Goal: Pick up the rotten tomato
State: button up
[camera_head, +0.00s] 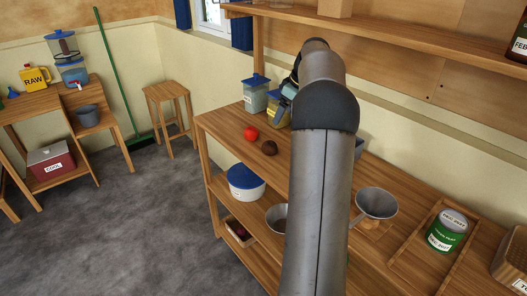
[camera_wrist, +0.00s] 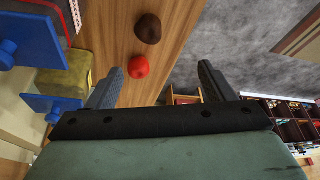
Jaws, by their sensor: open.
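A dark brown, rotten-looking tomato (camera_head: 269,148) lies on the wooden bench top, just left of my arm in the head view. A bright red tomato (camera_head: 251,133) lies close to its left. In the wrist view the brown tomato (camera_wrist: 148,28) is at the top and the red tomato (camera_wrist: 139,67) is just below it, nearer my gripper. My gripper (camera_wrist: 157,84) is open and empty, with its two dark fingers spread apart and both tomatoes beyond them.
Blue-lidded containers (camera_head: 255,94) stand at the back of the bench (camera_head: 222,125), near the tomatoes. An upper shelf (camera_head: 420,38) overhangs the bench.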

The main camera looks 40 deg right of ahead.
jog(key=d, duration=0.2)
jog(key=p, duration=0.1)
send_near(273, 144)
jog(key=x, duration=0.5)
jog(key=shift+w+a+f, duration=0.15)
jog(key=shift+a+f, duration=0.05)
jog(key=shift+a, duration=0.15)
jog(key=shift+d+p+x, duration=0.1)
jog(key=shift+p+x, duration=0.4)
jog(key=shift+x, duration=0.85)
jog(key=shift+d+p+x, duration=0.15)
jog(key=shift+p+x, duration=0.3)
jog(key=shift+x, duration=0.85)
jog(key=c, duration=0.8)
